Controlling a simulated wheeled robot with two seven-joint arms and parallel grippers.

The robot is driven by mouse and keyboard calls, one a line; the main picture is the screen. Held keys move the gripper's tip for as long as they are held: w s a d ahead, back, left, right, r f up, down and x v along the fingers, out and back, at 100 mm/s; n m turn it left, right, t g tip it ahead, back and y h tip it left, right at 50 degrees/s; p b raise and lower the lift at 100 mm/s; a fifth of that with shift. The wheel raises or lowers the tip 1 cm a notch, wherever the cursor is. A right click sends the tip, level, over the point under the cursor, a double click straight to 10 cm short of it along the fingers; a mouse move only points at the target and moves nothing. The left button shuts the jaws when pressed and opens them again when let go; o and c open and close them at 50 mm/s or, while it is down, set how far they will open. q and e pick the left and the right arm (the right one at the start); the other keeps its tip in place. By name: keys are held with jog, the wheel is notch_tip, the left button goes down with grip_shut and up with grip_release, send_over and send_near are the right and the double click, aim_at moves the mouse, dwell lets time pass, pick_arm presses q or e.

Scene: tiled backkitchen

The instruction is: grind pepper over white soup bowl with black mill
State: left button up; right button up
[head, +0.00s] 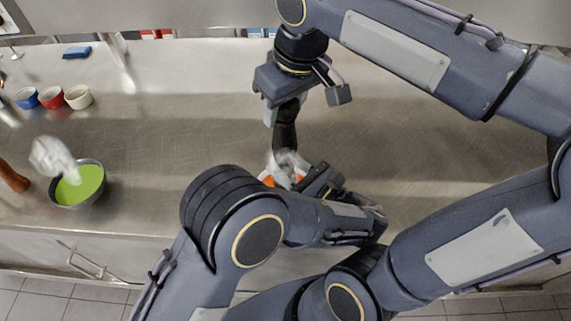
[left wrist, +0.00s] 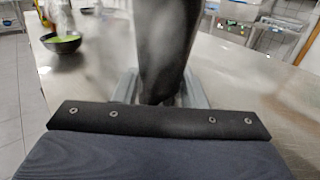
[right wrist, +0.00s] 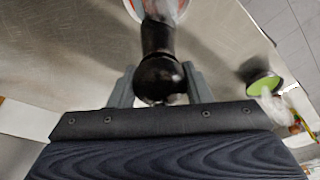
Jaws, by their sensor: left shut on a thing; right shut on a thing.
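The black mill (head: 285,132) is upright between my two grippers, over a bowl of orange soup (head: 268,181). The bowl is mostly hidden by the mill, steam and my left arm. A white rim and orange soup (right wrist: 178,10) show at the top of the right wrist view. My right gripper (head: 284,103) is shut on the mill's upper part; its rounded black top (right wrist: 158,78) shows between the fingers. My left gripper (head: 300,182) is shut on the mill's lower part; the dark body (left wrist: 165,45) fills the middle of the left wrist view.
A dark bowl of green soup (head: 88,184) steams on the left of the steel counter (head: 180,150). A brown handle-like thing (head: 12,177) lies beside it. Blue (head: 26,98), red (head: 51,97) and white (head: 78,97) cups and a blue sponge (head: 76,52) are farther back.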

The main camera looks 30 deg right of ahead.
pick_arm(q)
jog(key=shift+s+d, duration=0.1)
pick_arm(e)
jog(key=shift+w+r+m+h, duration=0.1)
jog(key=shift+m+h, duration=0.2)
jog(key=shift+m, duration=0.9)
jog(key=shift+a+m+h, duration=0.1)
jog(key=shift+m+h, duration=0.2)
jog(key=shift+m, duration=0.8)
jog(key=m+h, duration=0.1)
jog(key=m, duration=0.4)
jog(key=shift+m+g, duration=0.3)
jog(key=shift+m, duration=0.1)
jog(key=o, duration=0.9)
jog(key=shift+w+d+v, duration=0.15)
jog(key=shift+w+v, duration=0.05)
jog(key=shift+v, duration=0.9)
jog(key=shift+w+d+v, duration=0.15)
jog(key=shift+w+v, duration=0.1)
jog(key=shift+v, duration=0.9)
jog(key=shift+w+d+v, duration=0.15)
jog(key=shift+w+v, duration=0.05)
jog(key=shift+v, duration=0.9)
jog(key=shift+d+r, duration=0.1)
jog(key=shift+r, duration=0.1)
